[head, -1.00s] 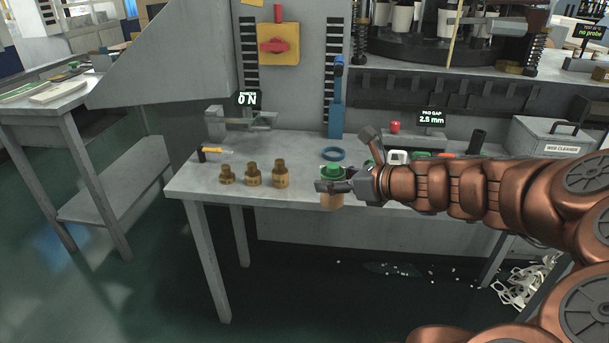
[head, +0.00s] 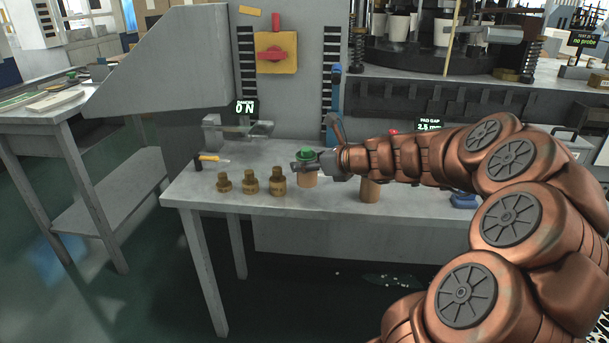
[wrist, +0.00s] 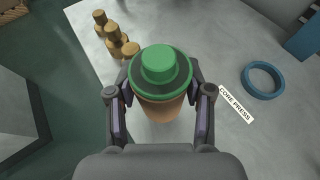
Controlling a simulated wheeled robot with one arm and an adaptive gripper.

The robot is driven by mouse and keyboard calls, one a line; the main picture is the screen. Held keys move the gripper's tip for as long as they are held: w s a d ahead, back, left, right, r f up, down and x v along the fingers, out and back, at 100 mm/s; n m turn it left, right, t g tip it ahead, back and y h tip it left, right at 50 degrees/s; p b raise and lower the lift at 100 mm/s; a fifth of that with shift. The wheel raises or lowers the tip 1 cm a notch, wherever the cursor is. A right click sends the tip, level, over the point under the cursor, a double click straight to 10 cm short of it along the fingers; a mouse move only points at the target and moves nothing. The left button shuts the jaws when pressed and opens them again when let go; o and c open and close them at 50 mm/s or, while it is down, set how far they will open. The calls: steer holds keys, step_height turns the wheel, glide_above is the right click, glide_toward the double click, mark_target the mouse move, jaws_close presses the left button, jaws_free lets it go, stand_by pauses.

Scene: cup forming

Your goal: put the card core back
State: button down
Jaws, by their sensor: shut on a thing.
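A tan, card-like core (head: 307,180) with a green stepped plug (head: 306,154) on its top is held upright in my gripper (head: 304,163). In the wrist view the green plug (wrist: 158,66) hides most of the tan core (wrist: 160,108). My gripper (wrist: 160,100) has one finger on each side of the core. The core is over the table's front middle, just right of the brass pieces. I cannot tell whether its bottom touches the table. Another tan cylinder (head: 370,190) stands on the table below my arm.
Three stepped brass pieces (head: 250,183) stand in a row to the left on the grey table (head: 215,210). In the wrist view a blue ring (wrist: 263,79) and a "CORE PRESS" label (wrist: 236,104) lie to the right. A small hammer (head: 210,159) lies behind the brass pieces.

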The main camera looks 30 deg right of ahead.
steer(key=shift+w+d+f, duration=0.1)
steer(key=shift+w+d, duration=0.1)
steer(key=shift+w, duration=0.55)
steer(key=shift+w+f, duration=0.1)
steer(key=shift+f, duration=0.05)
steer(key=shift+f+b, duration=0.95)
steer(key=shift+f, duration=0.6)
steer(key=shift+f, duration=0.15)
steer(key=shift+c, duration=2.3)
jaws_free()
steer(key=shift+s+d+r, duration=0.15)
steer(key=shift+s+r, duration=0.2)
steer(key=shift+s, duration=0.15)
steer(key=p+v, duration=0.2)
steer(key=v, duration=0.9)
steer(key=shift+p, duration=0.4)
